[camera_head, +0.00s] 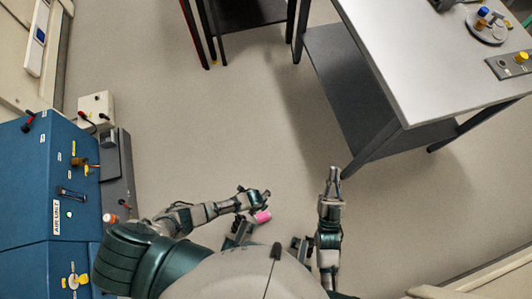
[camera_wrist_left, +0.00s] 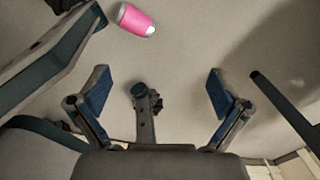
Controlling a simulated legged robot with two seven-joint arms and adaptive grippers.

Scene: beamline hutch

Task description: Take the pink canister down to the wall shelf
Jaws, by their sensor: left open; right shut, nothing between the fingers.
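The pink canister (camera_head: 262,216) has a pale end and shows just beside my left gripper (camera_head: 264,195) in the head view. In the left wrist view the canister (camera_wrist_left: 135,19) lies tilted near the top edge, apart from the fingers, with the pale floor behind it. My left gripper (camera_wrist_left: 158,95) is open, with nothing between its two blue-padded fingers. My right gripper (camera_head: 333,175) is shut and empty, to the right of the canister. I cannot pick out the wall shelf in either view.
A blue cabinet (camera_head: 45,170) with valves and a grey unit (camera_head: 118,170) stand at the left. A metal-topped table (camera_head: 400,50) stands at the upper right, with a dark lower shelf (camera_head: 340,85). A dark stand (camera_head: 245,14) is at the top. The floor between is clear.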

